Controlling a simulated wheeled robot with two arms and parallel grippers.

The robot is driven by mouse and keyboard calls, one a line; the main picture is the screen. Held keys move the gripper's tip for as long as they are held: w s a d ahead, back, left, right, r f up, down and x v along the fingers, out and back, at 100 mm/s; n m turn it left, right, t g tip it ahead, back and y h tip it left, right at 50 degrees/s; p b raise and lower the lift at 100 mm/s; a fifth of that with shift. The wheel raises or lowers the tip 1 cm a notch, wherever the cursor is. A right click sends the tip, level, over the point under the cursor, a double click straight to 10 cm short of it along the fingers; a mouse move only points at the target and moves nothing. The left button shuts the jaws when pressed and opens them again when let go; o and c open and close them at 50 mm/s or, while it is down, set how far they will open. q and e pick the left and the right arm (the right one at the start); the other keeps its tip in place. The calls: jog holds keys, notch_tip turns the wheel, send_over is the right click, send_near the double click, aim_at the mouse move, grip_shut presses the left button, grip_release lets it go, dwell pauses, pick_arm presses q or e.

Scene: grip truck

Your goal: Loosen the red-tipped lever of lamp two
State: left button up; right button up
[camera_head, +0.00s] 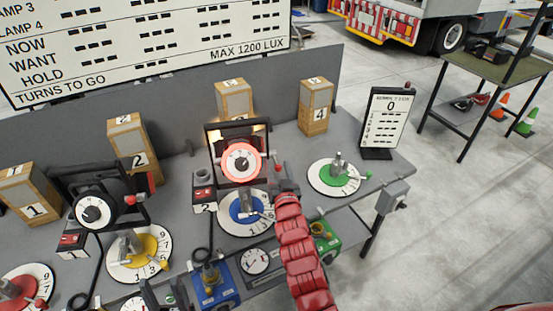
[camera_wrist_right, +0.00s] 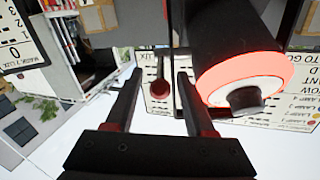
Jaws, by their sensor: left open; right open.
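Lamp two (camera_head: 241,161) stands on the bench behind a small box marked 2 (camera_head: 204,200); its front ring glows red. In the right wrist view the glowing lamp (camera_wrist_right: 240,75) fills the upper right. A red-tipped lever (camera_wrist_right: 160,88) on a dark stem shows between my right gripper's fingers (camera_wrist_right: 160,78), with a gap on each side; I cannot tell its depth. In the head view my right gripper (camera_head: 287,188) is just right of and below the lamp, its fingers hard to make out. My left gripper (camera_head: 165,295) is open and empty at the bottom edge.
A blue-centred dial (camera_head: 232,220) lies in front of lamp two and a green-centred dial (camera_head: 321,183) to its right. Another lamp (camera_head: 92,213) stands at left. Numbered boxes, including box 4 (camera_head: 315,108), line the back. A display stand (camera_head: 387,122) is at the right end.

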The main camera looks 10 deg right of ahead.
jog(key=shift+w, duration=1)
jog(key=shift+c, duration=0.2)
grip_shut()
jog(key=shift+f, duration=0.1)
dwell(0.5)
